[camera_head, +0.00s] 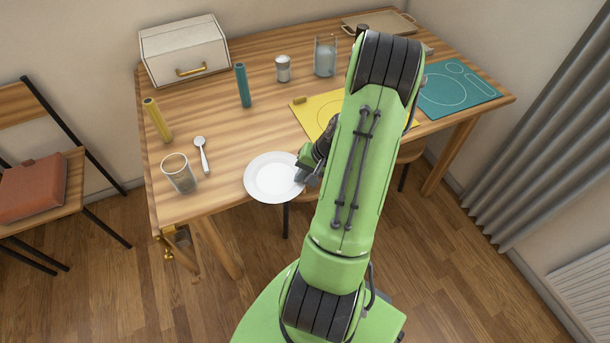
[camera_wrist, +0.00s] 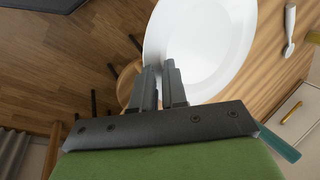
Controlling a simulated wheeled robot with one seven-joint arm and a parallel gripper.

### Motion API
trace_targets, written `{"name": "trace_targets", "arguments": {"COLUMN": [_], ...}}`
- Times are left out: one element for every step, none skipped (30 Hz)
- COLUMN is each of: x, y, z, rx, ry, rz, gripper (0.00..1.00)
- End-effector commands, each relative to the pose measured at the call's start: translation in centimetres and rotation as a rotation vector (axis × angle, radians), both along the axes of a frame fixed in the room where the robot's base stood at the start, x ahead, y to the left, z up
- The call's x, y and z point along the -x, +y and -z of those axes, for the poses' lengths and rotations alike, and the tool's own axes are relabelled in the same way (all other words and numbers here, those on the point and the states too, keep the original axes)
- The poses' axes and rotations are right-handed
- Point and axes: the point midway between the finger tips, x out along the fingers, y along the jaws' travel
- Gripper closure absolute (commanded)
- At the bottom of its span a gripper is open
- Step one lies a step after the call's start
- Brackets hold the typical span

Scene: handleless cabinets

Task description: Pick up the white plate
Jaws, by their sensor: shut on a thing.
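The round white plate (camera_head: 268,179) is at the table's front edge in the head view, overlapping that edge. It also shows large in the wrist view (camera_wrist: 215,45). My gripper (camera_head: 304,172) is at the plate's right rim. In the wrist view, my gripper (camera_wrist: 158,78) has its two dark fingers close together at the near rim, shut on it. My arm hides the area right of the plate in the head view. I cannot tell whether the plate touches the tabletop or is slightly above it.
A drinking glass (camera_head: 179,173) and a spoon (camera_head: 203,154) are left of the plate. A yellow mat (camera_head: 317,112) lies behind, partly hidden by my arm. A teal mat (camera_head: 455,88) is at the right. A white box (camera_head: 183,50) stands at the back left. Bare tabletop lies behind the plate.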

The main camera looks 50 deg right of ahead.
Motion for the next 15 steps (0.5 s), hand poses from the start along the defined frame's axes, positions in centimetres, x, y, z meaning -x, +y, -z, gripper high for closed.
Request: {"name": "trace_targets", "arguments": {"x": [0.05,0.05,0.04,0.04,0.04,0.03,0.03,0.02,0.02,0.01,0.01,0.00,0.00,-0.01,-0.01], "y": [0.02,0.01,0.02,0.00,0.00,0.00,0.00,-0.01,-0.01,-0.01,0.00,0.00,-0.01,-0.01,-0.01], "z": [0.06,0.06,0.06,0.05,0.05,0.04,0.05,0.04,0.04,0.04,0.03,0.02,0.02,0.01,0.01], "rx": [-0.001,-0.001,0.000,0.000,0.000,0.000,0.001,0.000,0.000,0.000,0.000,0.000,0.000,0.000,0.000], "ry": [0.003,0.003,0.002,0.002,0.002,0.002,0.002,0.001,0.001,0.001,0.001,0.001,0.000,0.000,0.000], "rz": [-0.001,-0.001,0.000,0.000,0.000,0.000,0.000,0.000,0.000,0.000,0.000,0.000,0.000,0.000,0.000], "gripper": [1.00,1.00,1.00,1.00,1.00,0.86,0.81,0.77,0.71,0.66,0.61,0.58,0.58,0.58,0.58]}}
